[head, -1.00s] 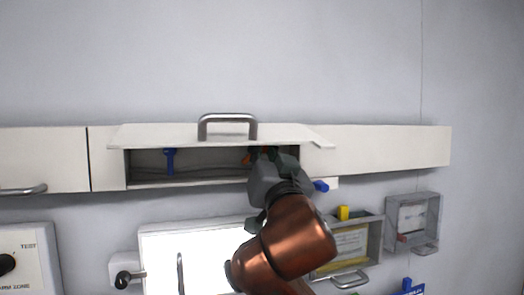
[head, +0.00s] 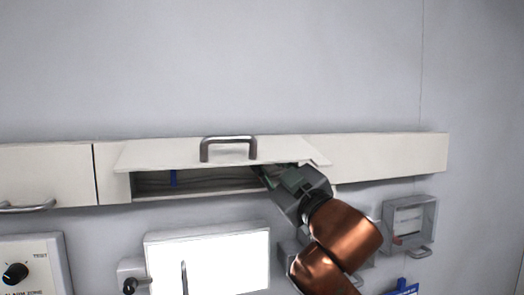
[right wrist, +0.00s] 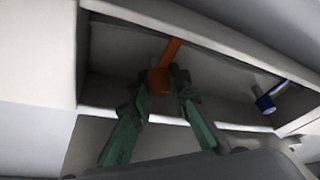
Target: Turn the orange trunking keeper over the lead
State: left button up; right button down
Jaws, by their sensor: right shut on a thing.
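The orange trunking keeper (right wrist: 160,80) shows in the right wrist view inside the open trunking, between my right fingertips. My right gripper (right wrist: 160,88) has green fingers and is shut on it. In the head view my right gripper (head: 262,172) reaches in at the right end of the opening, and the keeper is hidden behind it. A thin dark lead (head: 215,181) seems to run along the inside of the trunking. I cannot tell how the keeper sits against it. My left gripper is not in view.
The trunking's lid (head: 190,153) with a metal handle is raised above the opening. A blue keeper (head: 173,178) stands inside at the left. A blue piece (right wrist: 270,98) shows in the wrist view. Below are a bright white panel (head: 215,262) and a grey wall box (head: 410,222).

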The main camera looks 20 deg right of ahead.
jog(key=shift+n+g+y+p, duration=0.3)
jog(key=shift+n+p, duration=0.25)
jog(key=shift+n, duration=0.35)
jog(key=shift+w+f, duration=0.1)
jog(key=shift+f, duration=0.05)
jog(key=shift+n, duration=0.3)
jog(key=c, duration=1.8)
grip_release()
jog(key=shift+d, duration=0.1)
jog(key=v, duration=1.2)
